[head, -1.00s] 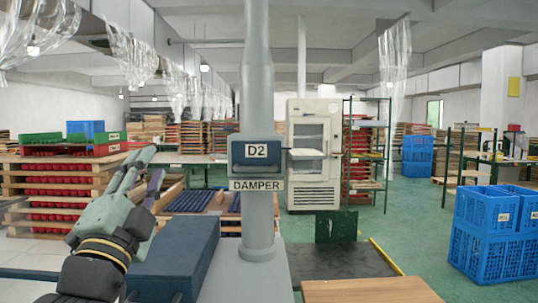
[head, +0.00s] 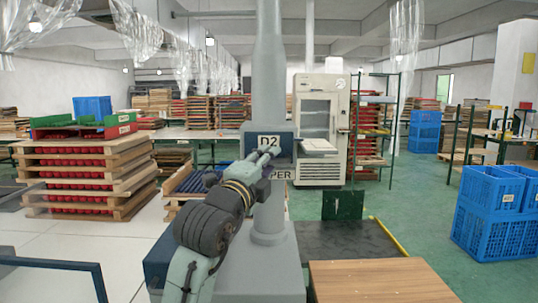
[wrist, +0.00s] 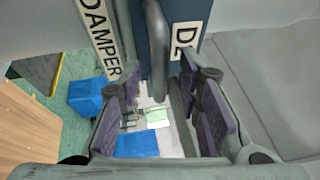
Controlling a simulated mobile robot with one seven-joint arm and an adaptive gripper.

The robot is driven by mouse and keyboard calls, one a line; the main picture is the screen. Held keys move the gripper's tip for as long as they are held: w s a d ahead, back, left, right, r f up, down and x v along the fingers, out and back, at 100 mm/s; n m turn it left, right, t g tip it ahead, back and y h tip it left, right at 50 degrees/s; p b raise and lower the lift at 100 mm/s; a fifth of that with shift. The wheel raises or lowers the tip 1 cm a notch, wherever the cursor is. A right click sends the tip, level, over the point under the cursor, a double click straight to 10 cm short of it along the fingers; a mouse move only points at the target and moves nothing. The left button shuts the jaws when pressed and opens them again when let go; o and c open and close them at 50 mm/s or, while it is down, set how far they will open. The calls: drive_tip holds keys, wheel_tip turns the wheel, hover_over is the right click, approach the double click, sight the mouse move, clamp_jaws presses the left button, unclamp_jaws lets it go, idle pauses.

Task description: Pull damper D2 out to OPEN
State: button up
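Damper D2 is a dark blue box (head: 285,146) on a grey vertical duct (head: 267,70), with a white D2 label (head: 269,142). The DAMPER plate (head: 279,175) below is partly hidden by my arm in the head view. In the wrist view, the grey bar handle (wrist: 157,45) stands in front of the blue face, next to the D2 (wrist: 184,40) and DAMPER (wrist: 100,38) labels. My gripper (wrist: 158,72) is open, its purple-padded fingers to either side of the handle's line. I see gaps between the handle and both fingers. In the head view my gripper (head: 273,153) overlaps the box front.
A wooden tabletop (head: 380,281) is at the front right. Blue crates (head: 490,215) stand on the green floor at right. A stack of red trays and wooden frames (head: 80,175) is at left. A white cabinet (head: 320,125) stands behind the duct.

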drive_tip(key=shift+w+d+r, duration=0.1)
drive_tip(key=shift+w+d, duration=0.1)
drive_tip(key=shift+w, duration=0.35)
clamp_jaws()
idle(0.5)
